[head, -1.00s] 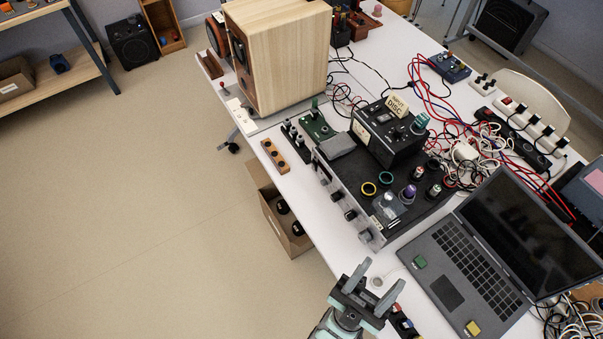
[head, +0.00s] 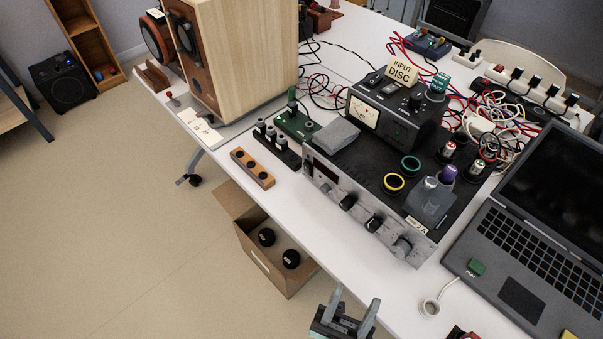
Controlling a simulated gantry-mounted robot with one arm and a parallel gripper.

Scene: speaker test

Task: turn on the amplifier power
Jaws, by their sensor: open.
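The amplifier (head: 362,210) is a wide, low unit with a silver front panel, a row of knobs and a black top, lying on the white table. Its front faces the lower left. A dark knob (head: 348,202) and a larger silver knob (head: 402,247) sit on the panel. I cannot tell which control is the power switch, or whether it is on. My gripper (head: 352,307) is open and empty at the bottom edge of the head view. It is below and left of the amplifier's front right end, apart from it.
A meter box with an "INPUT DISC" sign (head: 402,72) and several small parts sit on the amplifier. A laptop (head: 540,240) stands to the right. A wooden speaker (head: 240,55) stands behind left. A cardboard box (head: 262,255) is below the table edge. Cables crowd the back.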

